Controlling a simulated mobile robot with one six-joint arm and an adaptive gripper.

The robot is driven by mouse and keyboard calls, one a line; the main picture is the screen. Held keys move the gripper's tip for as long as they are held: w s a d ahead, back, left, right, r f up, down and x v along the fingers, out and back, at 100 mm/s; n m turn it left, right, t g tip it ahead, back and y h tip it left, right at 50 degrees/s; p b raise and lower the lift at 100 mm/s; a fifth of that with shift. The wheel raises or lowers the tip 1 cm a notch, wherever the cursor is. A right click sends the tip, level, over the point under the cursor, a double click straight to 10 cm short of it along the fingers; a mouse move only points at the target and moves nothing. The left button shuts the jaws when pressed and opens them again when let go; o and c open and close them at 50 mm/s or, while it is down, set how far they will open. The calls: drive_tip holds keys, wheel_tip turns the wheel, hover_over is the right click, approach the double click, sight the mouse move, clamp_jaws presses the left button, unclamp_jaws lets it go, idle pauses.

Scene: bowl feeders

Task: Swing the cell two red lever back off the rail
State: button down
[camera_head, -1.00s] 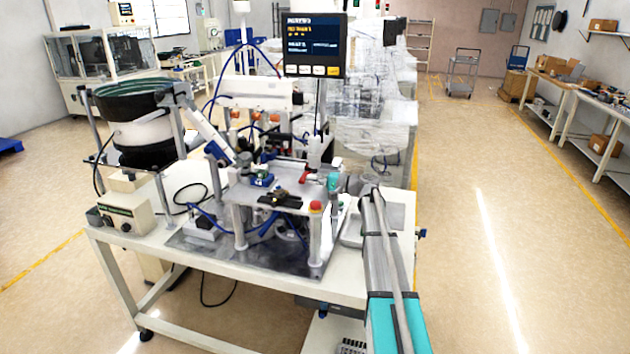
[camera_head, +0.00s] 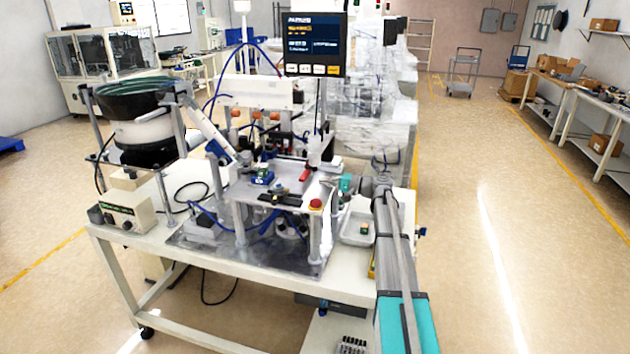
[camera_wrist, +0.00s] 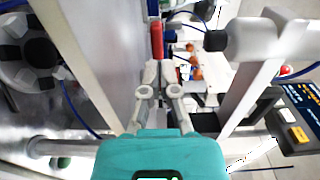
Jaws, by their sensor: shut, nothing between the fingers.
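The red lever (camera_head: 307,173) stands out on the top plate of the bowl feeder station in the head view, near its right back corner. In the wrist view a red bar, which looks like the same lever (camera_wrist: 157,40), lies just beyond my fingertips. My gripper (camera_wrist: 158,72) is shut and empty, its fingers pointing at the red bar. Whether the tips touch it I cannot tell. In the head view my gripper (camera_head: 330,183) is at the right edge of the plate, to the right of the lever. The rail under the lever is not clear.
A red button (camera_head: 316,204) tops a post at the plate's front right corner. A white tray (camera_head: 345,239) with a small part sits right of the station. A monitor (camera_head: 315,44) hangs above. The black bowl (camera_head: 135,97) stands left. The floor to the right is open.

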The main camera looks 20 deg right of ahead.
drive_tip(key=v, duration=0.9)
drive_tip(key=shift+s+a, duration=0.2)
drive_tip(key=shift+s, duration=0.05)
